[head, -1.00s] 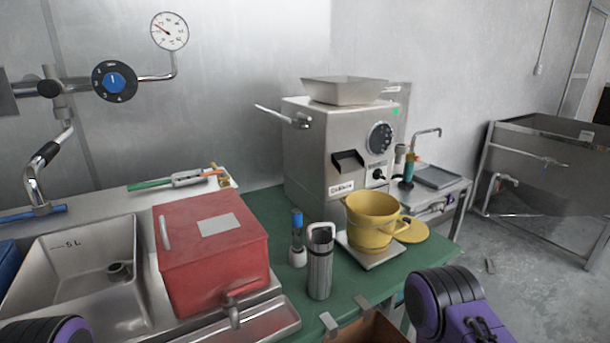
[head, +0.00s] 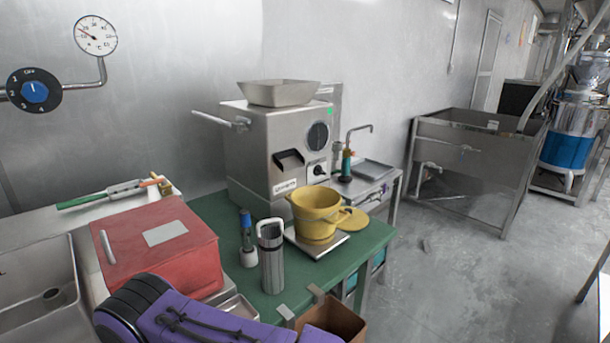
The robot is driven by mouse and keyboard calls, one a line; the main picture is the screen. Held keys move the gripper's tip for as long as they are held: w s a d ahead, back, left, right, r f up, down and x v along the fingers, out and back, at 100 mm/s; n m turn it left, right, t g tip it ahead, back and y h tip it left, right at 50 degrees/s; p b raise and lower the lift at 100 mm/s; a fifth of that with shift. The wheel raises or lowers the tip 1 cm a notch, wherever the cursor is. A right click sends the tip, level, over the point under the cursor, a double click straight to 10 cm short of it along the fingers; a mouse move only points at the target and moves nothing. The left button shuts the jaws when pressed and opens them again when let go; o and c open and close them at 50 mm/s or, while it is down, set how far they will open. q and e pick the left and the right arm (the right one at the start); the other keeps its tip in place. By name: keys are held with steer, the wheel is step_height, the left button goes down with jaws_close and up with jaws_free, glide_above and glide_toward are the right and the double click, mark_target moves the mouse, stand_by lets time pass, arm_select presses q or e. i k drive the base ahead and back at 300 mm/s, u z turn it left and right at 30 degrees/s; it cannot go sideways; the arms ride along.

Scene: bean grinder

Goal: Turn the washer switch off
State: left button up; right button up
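A round black dial with a blue knob (head: 34,92) is on the wall pipe at the far left of the head view. It carries the marks OFF, 1, 2, 3 and 4. The knob's white mark points up, near OFF, but the exact setting is too small to tell. I cannot tell whether this dial is the washer switch. The steel grinder (head: 262,150) has its own black dial (head: 318,136) and a small black switch (head: 319,170) on its front. A purple arm link of mine crosses the bottom left. Neither gripper shows.
A red box (head: 160,245) sits beside the sink at left. A green table (head: 345,262) holds a yellow pot (head: 316,213), a steel flask (head: 272,262) and a blue-capped bottle (head: 247,240). A steel basin (head: 465,165) stands at right. The floor (head: 455,270) has free room.

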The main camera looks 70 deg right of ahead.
mark_target(318, 170)
steer(key=u, duration=0.15)
steer(key=k, duration=0.8)
steer(key=z, duration=1.85)
